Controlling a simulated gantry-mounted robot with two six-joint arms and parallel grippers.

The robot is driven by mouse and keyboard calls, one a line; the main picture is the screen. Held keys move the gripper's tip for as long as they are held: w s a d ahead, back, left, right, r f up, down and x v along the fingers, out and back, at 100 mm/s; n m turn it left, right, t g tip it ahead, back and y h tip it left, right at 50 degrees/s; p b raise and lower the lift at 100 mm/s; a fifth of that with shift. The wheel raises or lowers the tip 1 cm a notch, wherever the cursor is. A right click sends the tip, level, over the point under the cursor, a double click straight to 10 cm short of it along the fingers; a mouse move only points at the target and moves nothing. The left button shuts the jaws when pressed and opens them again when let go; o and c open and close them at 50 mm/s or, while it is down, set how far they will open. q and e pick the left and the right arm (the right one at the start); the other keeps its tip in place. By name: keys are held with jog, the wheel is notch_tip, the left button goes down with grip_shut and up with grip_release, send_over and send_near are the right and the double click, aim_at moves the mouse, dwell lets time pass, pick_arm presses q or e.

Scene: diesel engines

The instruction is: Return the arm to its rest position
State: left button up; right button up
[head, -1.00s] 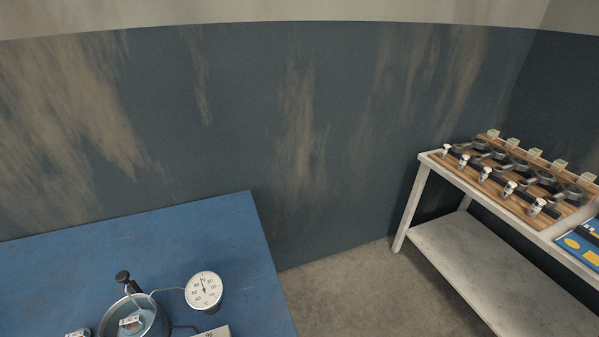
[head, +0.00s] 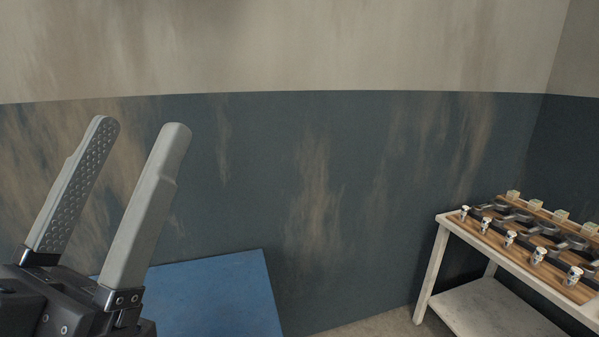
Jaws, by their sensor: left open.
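My left gripper (head: 140,150) is raised at the left of the head view, its two grey fingers pointing up and apart. Nothing is between the fingers. It shows in front of the wall and the left part of the blue table. My right gripper is not in the view.
The blue table (head: 218,290) shows at the lower left, its visible top bare. A white-framed bench (head: 436,262) stands at the right, with a wooden rack (head: 525,245) of several metal parts on top. A stained dark wall (head: 270,180) closes off the back.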

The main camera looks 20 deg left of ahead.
pick_arm(q)
notch_tip(320, 180, up, 33)
jog(key=p, duration=3.3)
jog(key=shift+w+n+p, duration=0.3)
jog(key=shift+n, duration=0.1)
